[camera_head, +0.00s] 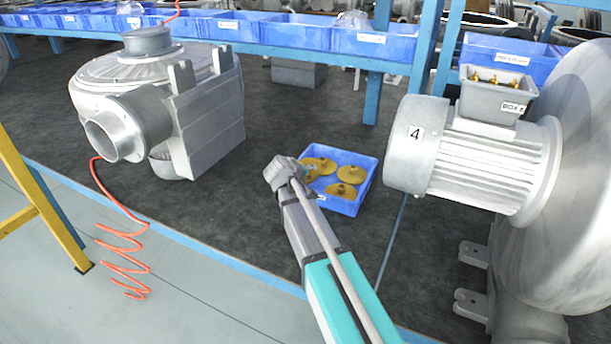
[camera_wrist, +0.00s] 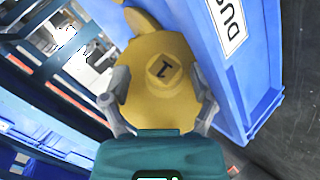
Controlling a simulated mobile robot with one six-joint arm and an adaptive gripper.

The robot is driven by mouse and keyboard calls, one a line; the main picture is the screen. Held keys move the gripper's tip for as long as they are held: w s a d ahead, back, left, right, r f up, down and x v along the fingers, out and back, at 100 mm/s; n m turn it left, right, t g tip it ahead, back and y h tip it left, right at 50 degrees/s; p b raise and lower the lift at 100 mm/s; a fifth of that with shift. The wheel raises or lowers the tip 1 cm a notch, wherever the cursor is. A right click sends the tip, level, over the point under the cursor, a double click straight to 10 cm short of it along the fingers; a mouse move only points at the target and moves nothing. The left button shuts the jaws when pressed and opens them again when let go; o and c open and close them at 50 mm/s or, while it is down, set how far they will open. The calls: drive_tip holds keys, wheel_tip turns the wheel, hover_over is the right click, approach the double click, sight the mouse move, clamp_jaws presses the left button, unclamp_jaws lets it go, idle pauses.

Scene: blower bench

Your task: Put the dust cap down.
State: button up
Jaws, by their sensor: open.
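A yellow dust cap (camera_wrist: 160,100) marked 1 lies between the two fingers of my gripper (camera_wrist: 158,75) in the wrist view. The fingers are open, one on each side of the cap; whether they touch it I cannot tell. Part of another yellow piece (camera_wrist: 141,21) shows behind it. In the head view my gripper (camera_head: 281,171) is at the left side of a blue bin (camera_head: 345,206) that holds several yellow caps (camera_head: 342,190). My gripper hides part of the bin's left side. The bin also shows in the wrist view (camera_wrist: 236,85), with a label beginning "DUS".
A grey blower (camera_head: 205,125) stands at the left, with a coiled orange hose (camera_head: 122,255) before it. A large motor (camera_head: 470,165) marked 4 stands at the right, with a grey box (camera_head: 492,100) on top. Blue bins (camera_head: 290,33) line the back. Dark mat is clear left of the bin.

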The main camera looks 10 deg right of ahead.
drive_tip(key=shift+r, duration=0.1)
drive_tip(key=shift+r+p, duration=0.3)
drive_tip(key=shift+p, duration=0.1)
drive_tip(key=shift+s+a+r, duration=0.15)
drive_tip(key=shift+s+r, duration=0.05)
drive_tip(key=shift+r, duration=0.05)
drive_tip(key=p+v, duration=0.7)
drive_tip(key=v, duration=0.4)
drive_tip(key=shift+s, duration=0.15)
drive_tip(key=shift+a, duration=0.1)
